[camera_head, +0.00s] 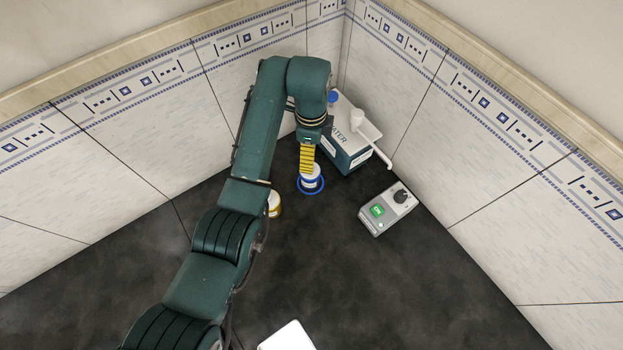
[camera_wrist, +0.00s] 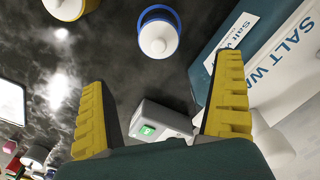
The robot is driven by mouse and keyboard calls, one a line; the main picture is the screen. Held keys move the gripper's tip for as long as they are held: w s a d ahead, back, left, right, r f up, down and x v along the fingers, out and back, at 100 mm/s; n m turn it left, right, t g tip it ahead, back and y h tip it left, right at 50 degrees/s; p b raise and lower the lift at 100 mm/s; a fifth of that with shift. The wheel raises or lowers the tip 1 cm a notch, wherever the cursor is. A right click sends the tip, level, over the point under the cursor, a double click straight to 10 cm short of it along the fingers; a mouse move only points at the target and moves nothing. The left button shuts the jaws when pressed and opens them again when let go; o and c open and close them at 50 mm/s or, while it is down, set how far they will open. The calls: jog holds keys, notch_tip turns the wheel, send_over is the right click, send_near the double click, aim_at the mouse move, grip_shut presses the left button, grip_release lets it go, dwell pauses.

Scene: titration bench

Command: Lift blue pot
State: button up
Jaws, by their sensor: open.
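The blue pot (camera_head: 320,187) has a white lid with a knob and stands on the dark bench near the back corner. In the wrist view the blue pot (camera_wrist: 174,14) is at the top centre, beyond my fingertips. My gripper (camera_head: 307,160) is above the pot in the head view and partly hides it. In the wrist view my gripper (camera_wrist: 160,86) has its two yellow ridged fingers wide apart, with nothing held between them. I cannot tell exactly how high the fingertips are above the pot.
A salt water box (camera_head: 347,155) with a white spout stands close behind the pot. A grey device (camera_head: 388,210) with a green screen lies to the right. A yellow pot (camera_head: 274,204) is to the left, partly behind my arm. The bench at the front right is clear.

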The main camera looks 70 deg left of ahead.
aim_at(310, 177)
notch_tip(310, 177, down, 12)
jog(key=shift+s+f+b, duration=0.15)
jog(key=shift+f+b, duration=0.1)
jog(key=shift+b, duration=0.5)
jog(key=c, duration=1.4)
